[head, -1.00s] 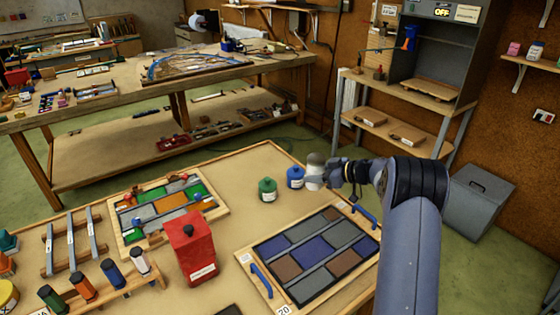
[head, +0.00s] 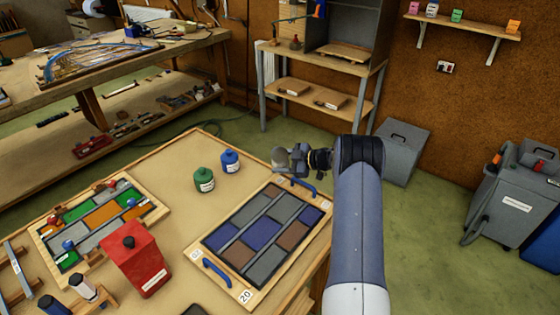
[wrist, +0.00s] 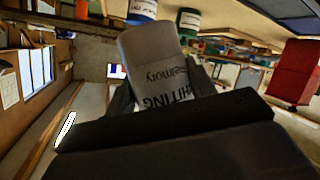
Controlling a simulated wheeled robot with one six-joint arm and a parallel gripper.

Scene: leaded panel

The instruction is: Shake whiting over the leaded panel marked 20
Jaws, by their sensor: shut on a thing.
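The leaded panel marked 20 (head: 240,222) lies flat on the table, with dark grey, blue and brown panes in a wooden frame with blue handles. Its "20" tag (head: 245,296) is at the near corner. My gripper (head: 292,160) is shut on the whiting shaker (head: 279,157), a pale grey container. It is held in the air by the panel's far end in the head view. In the wrist view the shaker (wrist: 155,65) fills the middle, its "WHITING" lettering upside down in the picture. The fingers are partly hidden behind it. I see no powder on the panes.
A green bottle (head: 204,180) and a blue bottle (head: 230,161) stand left of the shaker. A red container (head: 135,262) stands left of the panel, beside a second, colourful panel (head: 98,215). Shelving (head: 320,95) stands beyond the table.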

